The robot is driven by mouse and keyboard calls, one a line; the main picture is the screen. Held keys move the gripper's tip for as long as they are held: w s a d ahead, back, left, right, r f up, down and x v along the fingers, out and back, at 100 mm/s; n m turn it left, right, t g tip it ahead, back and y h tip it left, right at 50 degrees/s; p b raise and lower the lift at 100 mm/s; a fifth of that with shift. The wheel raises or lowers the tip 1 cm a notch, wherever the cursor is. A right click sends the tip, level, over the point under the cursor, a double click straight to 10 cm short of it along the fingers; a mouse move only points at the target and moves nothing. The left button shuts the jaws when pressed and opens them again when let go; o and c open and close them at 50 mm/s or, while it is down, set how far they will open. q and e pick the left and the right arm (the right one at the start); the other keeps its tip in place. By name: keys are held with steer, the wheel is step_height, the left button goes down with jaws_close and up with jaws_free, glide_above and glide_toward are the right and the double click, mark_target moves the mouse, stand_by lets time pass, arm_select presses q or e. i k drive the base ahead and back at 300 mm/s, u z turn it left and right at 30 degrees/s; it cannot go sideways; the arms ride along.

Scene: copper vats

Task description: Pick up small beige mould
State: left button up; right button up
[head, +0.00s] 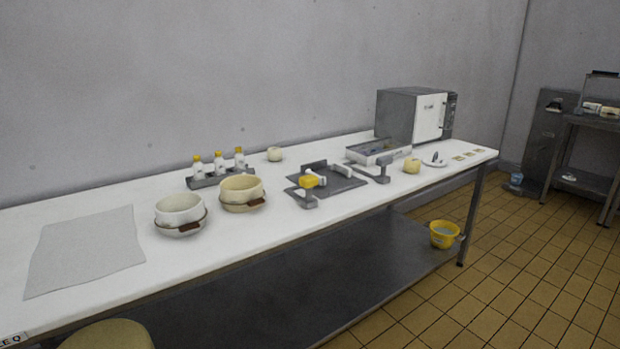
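Two small pale beige rounded pieces that could be the small beige mould are on the white table. The other, more yellowish beige piece (411,166) stands at the right, near a small white plate. A larger beige bowl-shaped vessel (241,187) with a brown tab stands mid-table, beside a whiter one (180,209). I cannot tell for certain which is the mould. Neither of my grippers is in view.
A grey bottle rack (207,181), a dark mat (327,183) with tools, a shallow white tray (378,151) and a grey oven (409,115) stand on the table (80,190). A grey sheet (86,250) lies left. A yellow bucket (444,234) is below, right.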

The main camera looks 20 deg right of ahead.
mark_target(235, 191)
steer(key=z, duration=1.55)
steer(key=i, duration=1.8)
steer(key=u, duration=2.85)
